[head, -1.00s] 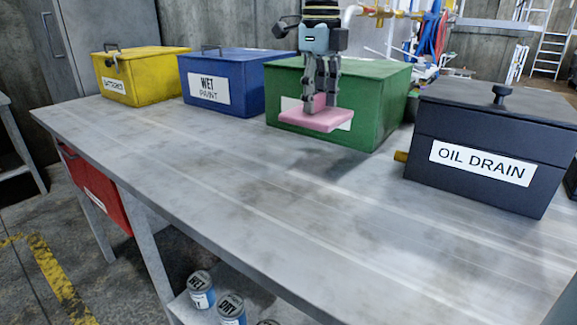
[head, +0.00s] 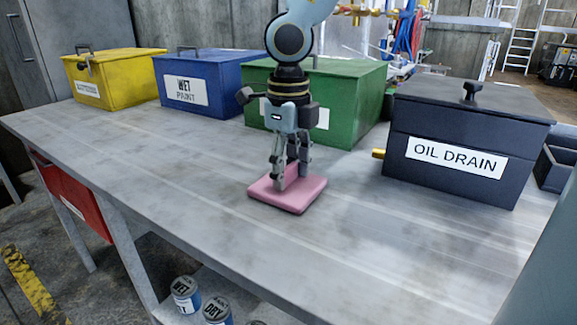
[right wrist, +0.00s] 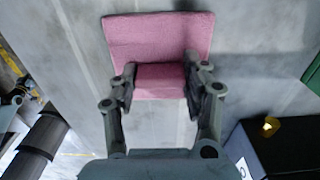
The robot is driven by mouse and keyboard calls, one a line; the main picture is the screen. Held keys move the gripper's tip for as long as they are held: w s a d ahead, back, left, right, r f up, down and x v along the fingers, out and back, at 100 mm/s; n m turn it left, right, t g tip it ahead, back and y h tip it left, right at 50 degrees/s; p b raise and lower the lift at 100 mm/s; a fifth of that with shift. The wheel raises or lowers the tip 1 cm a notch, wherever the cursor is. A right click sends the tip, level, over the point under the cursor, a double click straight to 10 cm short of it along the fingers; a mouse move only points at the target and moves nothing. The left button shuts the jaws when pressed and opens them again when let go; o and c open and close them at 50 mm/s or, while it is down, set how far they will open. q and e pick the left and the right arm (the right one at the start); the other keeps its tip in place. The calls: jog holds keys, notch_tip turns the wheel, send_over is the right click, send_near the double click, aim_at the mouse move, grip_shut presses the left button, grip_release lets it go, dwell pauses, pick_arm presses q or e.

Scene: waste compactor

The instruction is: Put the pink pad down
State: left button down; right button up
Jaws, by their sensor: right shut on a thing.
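The pink pad (head: 300,197) is a flat square with a raised grip block on top. It is low over the middle of the grey workbench (head: 190,165), flat and level; I cannot tell for sure whether it touches the surface. My right gripper (head: 290,180) comes down from above and is shut on the pad's raised block. In the right wrist view the fingers (right wrist: 158,82) press on both sides of the block, and the pad (right wrist: 125,35) spreads out beyond them.
Behind stand a yellow box (head: 112,80), a blue "wet paint" box (head: 210,85) and a green box (head: 345,100). A black "oil drain" box (head: 460,145) stands to the right. The bench is clear around the pad. Paint cans (head: 186,293) sit below.

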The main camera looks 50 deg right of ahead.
jog(key=o, duration=0.7)
jog(key=shift+f, duration=0.15)
jog(key=o, duration=0.4)
jog(key=shift+o, duration=0.2)
